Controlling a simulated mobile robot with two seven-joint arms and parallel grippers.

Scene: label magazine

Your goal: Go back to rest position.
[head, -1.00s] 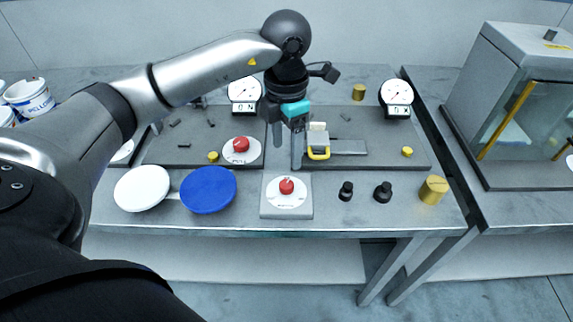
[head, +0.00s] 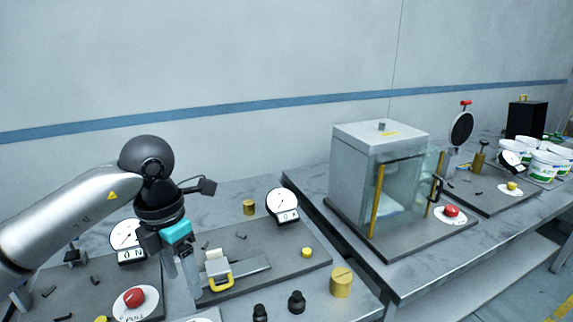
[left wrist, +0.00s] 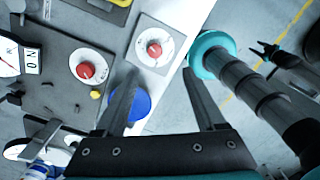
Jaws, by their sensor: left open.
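My left gripper (head: 185,272) is at the lower left of the head view, pointing down over the dark plate (head: 240,255), just left of the yellow-handled slide (head: 221,283). In the left wrist view its two fingers (left wrist: 161,88) are apart with nothing between them. A dark clawed shape, seemingly my right gripper (left wrist: 266,55), shows small at the upper right of the left wrist view, over the floor; its finger state is unclear. The head view does not show it.
Red buttons (head: 134,297), dial gauges (head: 282,203), black knobs (head: 297,301) and a brass cylinder (head: 341,282) surround the left gripper. A glass-fronted cabinet (head: 380,130) stands on the table to the right. A blue disc (left wrist: 128,104) shows in the wrist view.

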